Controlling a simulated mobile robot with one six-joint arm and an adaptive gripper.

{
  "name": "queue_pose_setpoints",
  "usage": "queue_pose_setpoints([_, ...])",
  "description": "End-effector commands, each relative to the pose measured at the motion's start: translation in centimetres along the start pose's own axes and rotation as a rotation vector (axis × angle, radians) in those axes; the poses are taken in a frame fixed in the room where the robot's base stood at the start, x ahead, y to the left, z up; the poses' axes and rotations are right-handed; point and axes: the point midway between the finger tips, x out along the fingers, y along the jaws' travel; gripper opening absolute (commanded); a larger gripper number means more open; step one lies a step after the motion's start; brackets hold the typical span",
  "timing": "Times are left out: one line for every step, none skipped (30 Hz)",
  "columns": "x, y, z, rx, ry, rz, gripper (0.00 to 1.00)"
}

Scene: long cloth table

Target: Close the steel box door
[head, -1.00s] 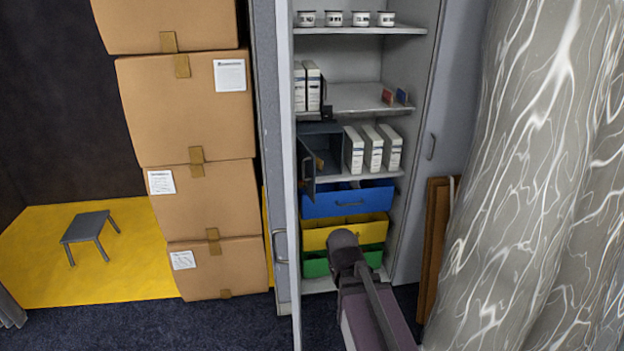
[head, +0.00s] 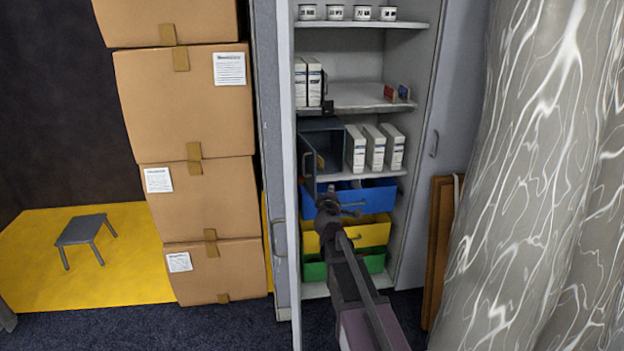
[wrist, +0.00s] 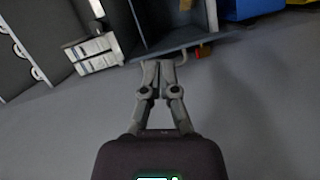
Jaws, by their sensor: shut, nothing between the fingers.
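The steel box (head: 323,128) is a small dark grey box on a middle shelf of the open cabinet. Its door (head: 309,168) stands open at the left, swung out toward me, with a handle on its outer face. My gripper (head: 328,192) is in front of the cabinet, just below and right of the door's lower end. In the wrist view the fingertips of my gripper (wrist: 158,66) are together with nothing between them. They are close to the door's edge (wrist: 175,46) and its handle; whether they touch is unclear. The box interior shows above them.
White binders (head: 375,148) stand right of the box. Blue (head: 380,193), yellow (head: 372,232) and green (head: 374,261) bins sit below. The tall cabinet door (head: 285,200) stands open on the left, and a marbled column (head: 530,180) is at the right.

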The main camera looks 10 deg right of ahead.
Motion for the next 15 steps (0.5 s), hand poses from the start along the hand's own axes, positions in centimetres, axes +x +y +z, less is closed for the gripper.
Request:
queue_pose_setpoints([0.8,-0.4,-1.0,-0.049,0.048,0.013,0.00])
queue_pose_setpoints([1.1,-0.5,-1.6,-0.077,0.077,0.019,0.00])
queue_pose_setpoints([1.3,-0.6,-2.4,-0.112,0.112,0.026,0.00])
queue_pose_setpoints([1.5,-0.6,-2.8,-0.136,0.135,0.030,0.00])
queue_pose_setpoints([1.6,-0.7,-3.3,-0.157,0.156,0.033,0.00])
queue_pose_setpoints([1.7,-0.8,-3.8,-0.181,0.180,0.036,0.00])
queue_pose_setpoints([1.8,-0.9,-4.0,-0.196,0.193,0.037,0.00])
queue_pose_setpoints([1.8,-1.0,-4.3,-0.209,0.206,0.038,0.00])
queue_pose_setpoints([1.9,-1.1,-4.6,-0.222,0.219,0.040,0.00])
queue_pose_setpoints([1.9,-1.1,-4.7,-0.230,0.226,0.040,0.00])
queue_pose_setpoints([1.9,-1.1,-4.8,-0.235,0.232,0.040,0.00])
queue_pose_setpoints([1.9,-1.1,-4.9,-0.241,0.237,0.041,0.00])
queue_pose_setpoints([1.9,-1.1,-5.0,-0.243,0.238,0.041,0.00])
queue_pose_setpoints([1.9,-1.1,-5.0,-0.244,0.239,0.041,0.00])
queue_pose_setpoints([1.9,-1.1,-5.0,-0.244,0.239,0.041,0.00])
